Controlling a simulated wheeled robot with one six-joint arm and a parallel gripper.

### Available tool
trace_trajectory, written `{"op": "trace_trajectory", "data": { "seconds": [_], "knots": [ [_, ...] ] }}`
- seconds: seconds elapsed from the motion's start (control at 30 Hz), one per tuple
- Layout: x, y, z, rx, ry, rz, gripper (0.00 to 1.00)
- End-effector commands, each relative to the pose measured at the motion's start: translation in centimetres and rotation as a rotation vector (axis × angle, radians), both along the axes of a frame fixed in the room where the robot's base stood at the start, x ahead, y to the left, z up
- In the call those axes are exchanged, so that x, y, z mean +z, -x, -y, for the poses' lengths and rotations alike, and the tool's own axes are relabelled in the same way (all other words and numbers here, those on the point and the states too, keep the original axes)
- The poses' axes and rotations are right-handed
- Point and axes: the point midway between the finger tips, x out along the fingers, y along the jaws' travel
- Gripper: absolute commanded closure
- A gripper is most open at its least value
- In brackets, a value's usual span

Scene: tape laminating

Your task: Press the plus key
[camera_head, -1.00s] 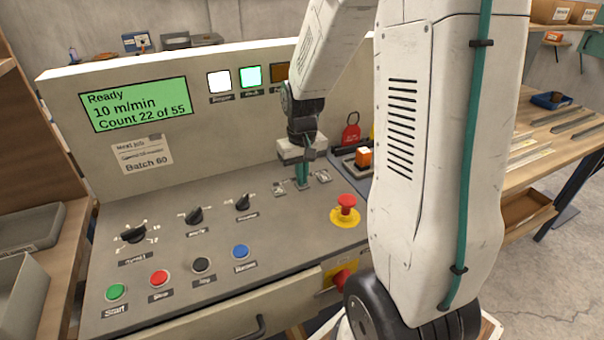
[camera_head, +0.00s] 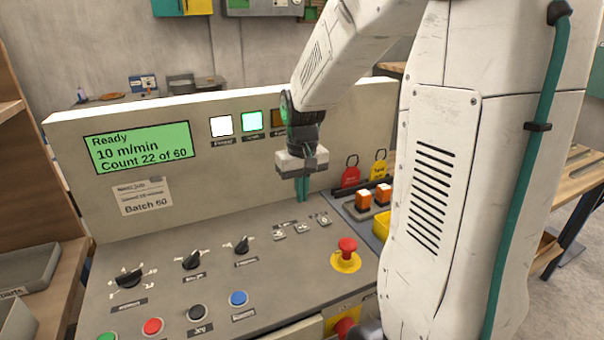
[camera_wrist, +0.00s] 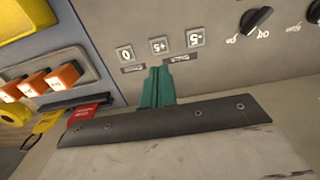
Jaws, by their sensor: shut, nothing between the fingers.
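The plus key (camera_head: 302,228), marked "+5", is the middle one of three small grey keys on the sloped panel. In the wrist view the plus key (camera_wrist: 159,46) shows upside down just beyond my fingertips. The "-5" key (camera_wrist: 195,37) and the "0" key (camera_wrist: 125,52) flank it. My gripper (camera_head: 302,198) has green fingers, shut and empty, held above and behind the key row, apart from it. The fingers also show in the wrist view (camera_wrist: 158,75). The green display (camera_head: 140,146) reads "Ready, 10 m/min, Count 22 of 60".
A paper note (camera_head: 143,196) below the display reads "Batch 60". A red emergency stop button (camera_head: 347,248) stands right of the keys. Three black knobs (camera_head: 193,260) are to the left. Orange switches (camera_head: 363,200) and red and yellow tags lie to the right.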

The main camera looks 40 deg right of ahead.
Motion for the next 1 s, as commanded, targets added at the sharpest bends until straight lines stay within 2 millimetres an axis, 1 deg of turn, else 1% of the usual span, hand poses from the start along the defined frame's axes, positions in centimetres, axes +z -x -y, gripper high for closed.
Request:
{"op": "trace_trajectory", "data": {
  "seconds": [0.03,0.1,0.2,0.3,0.43,1.0],
  "knots": [
    [1.2,-0.1,0.0,0.000,0.001,0.005,1.00],
    [2.5,-0.1,0.0,0.000,0.001,0.004,1.00],
    [3.9,-0.1,0.0,0.000,0.001,0.004,1.00],
    [4.8,0.0,0.0,0.000,0.001,0.002,1.00],
    [5.2,-0.1,0.0,0.000,0.001,0.002,1.00],
    [5.2,0.0,0.0,0.000,0.001,0.002,1.00]
  ]
}}
